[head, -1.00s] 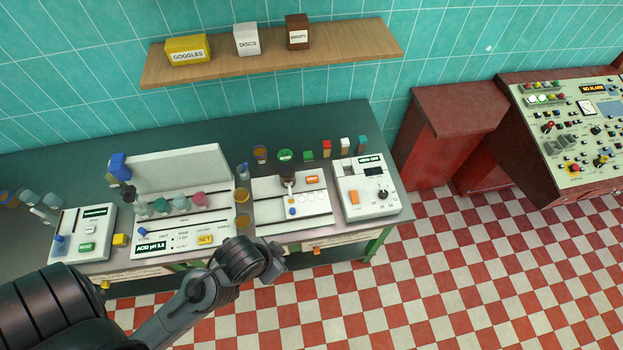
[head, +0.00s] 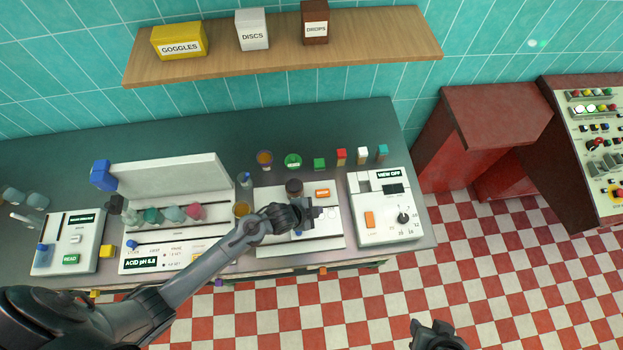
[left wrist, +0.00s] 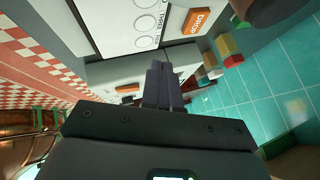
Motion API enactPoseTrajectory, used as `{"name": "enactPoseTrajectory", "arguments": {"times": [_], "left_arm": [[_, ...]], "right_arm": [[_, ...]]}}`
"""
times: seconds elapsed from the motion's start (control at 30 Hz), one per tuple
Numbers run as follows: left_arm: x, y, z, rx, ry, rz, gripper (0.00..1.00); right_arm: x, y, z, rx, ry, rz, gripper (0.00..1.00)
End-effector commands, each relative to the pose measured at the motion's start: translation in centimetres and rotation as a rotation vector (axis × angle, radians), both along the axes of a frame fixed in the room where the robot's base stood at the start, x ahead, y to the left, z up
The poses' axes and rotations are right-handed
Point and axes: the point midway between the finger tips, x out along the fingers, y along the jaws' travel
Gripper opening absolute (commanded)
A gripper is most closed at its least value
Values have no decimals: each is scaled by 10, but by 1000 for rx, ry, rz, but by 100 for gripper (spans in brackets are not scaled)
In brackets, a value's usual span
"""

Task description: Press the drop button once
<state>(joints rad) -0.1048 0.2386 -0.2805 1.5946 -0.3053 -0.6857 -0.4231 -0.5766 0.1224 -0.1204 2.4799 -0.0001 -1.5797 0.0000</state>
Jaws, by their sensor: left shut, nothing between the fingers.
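The drop button is an orange block (head: 322,193) on the white dropper panel (head: 270,243). In the left wrist view it shows at the top, marked DROP (left wrist: 197,20). My left gripper (head: 318,212) hangs over the panel, just on the near side of the button in the head view. In the left wrist view its fingers (left wrist: 163,78) are together and empty, apart from the button in the picture; I cannot tell the exact gap. A dark part at the bottom edge of the head view looks like my right gripper (head: 437,336); its fingers are not clear.
A brown-topped dropper bottle (head: 294,187) stands left of the button. A white viewer box (head: 385,210) with an orange switch and a knob is to the right. Small coloured blocks (head: 341,156) and cups line the back. The acid pH panel (head: 140,262) is left.

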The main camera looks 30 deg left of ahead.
Motion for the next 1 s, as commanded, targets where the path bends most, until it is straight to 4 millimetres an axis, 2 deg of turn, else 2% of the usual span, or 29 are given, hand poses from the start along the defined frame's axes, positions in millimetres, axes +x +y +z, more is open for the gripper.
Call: {"name": "enactPoseTrajectory", "arguments": {"times": [0.03,0.13,0.2,0.3,0.57,1.0], "left_arm": [[19,8,-4,14,-13,-2,0],[49,21,3,35,-41,3,0],[66,25,13,41,-67,3,0],[79,25,25,46,-96,1,0],[93,25,38,47,-126,3,0],[93,25,37,47,-126,4,0]], "right_arm": [[5,3,-8,0,0,5,43],[14,8,-13,0,1,16,43],[16,9,-16,0,1,18,43],[13,8,-19,0,4,16,43],[8,7,-22,0,11,15,43],[10,8,-23,2,6,13,43]]}}
